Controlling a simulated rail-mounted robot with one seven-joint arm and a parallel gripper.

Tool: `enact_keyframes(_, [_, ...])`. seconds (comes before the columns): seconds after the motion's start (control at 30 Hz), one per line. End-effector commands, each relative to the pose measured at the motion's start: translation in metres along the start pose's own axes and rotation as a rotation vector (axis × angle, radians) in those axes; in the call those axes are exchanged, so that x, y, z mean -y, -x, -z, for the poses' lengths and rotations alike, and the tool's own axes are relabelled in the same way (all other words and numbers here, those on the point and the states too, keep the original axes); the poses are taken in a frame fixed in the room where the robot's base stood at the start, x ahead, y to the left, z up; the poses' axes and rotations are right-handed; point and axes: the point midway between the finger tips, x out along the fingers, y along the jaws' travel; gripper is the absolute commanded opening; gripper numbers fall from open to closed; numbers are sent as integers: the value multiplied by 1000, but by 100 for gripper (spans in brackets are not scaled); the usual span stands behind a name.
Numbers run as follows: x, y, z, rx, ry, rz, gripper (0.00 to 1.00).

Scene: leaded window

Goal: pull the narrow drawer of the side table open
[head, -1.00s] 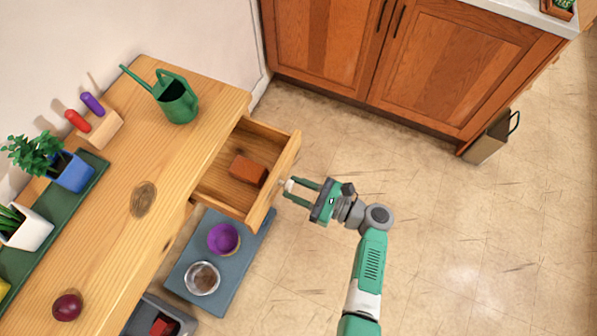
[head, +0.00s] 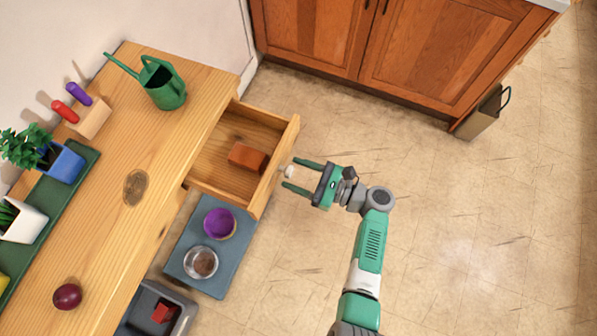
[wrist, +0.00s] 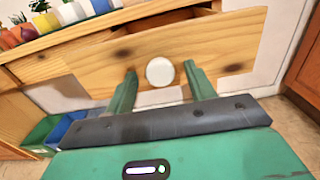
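The narrow drawer (head: 211,163) of the wooden side table (head: 165,130) stands well out from the table in the head view, with a reddish-brown block (head: 248,157) inside. Its pale round knob (wrist: 160,71) is on the drawer front (wrist: 108,66) in the wrist view. My gripper (head: 291,173) is in front of the drawer. Its two green fingers are open, one on each side of the knob, with a gap on both sides in the wrist view. The knob is small in the head view.
A blue-grey mat (head: 207,278) with a purple bowl (head: 219,224) and a glass bowl (head: 200,262) lies below the drawer. A green watering can (head: 163,85) stands on the table. Wooden cabinets (head: 440,50) stand behind.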

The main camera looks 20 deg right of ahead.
Motion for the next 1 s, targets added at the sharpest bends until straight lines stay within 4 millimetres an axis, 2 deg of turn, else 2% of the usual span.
enact_keyframes(0.17, [1,10,-1,0,-1,3,54])
enact_keyframes(0.4, [1,59,-2,1,0,4,54])
enact_keyframes(0.53, [0,74,0,0,-1,1,54])
enact_keyframes(1.0, [0,78,0,0,0,0,54])
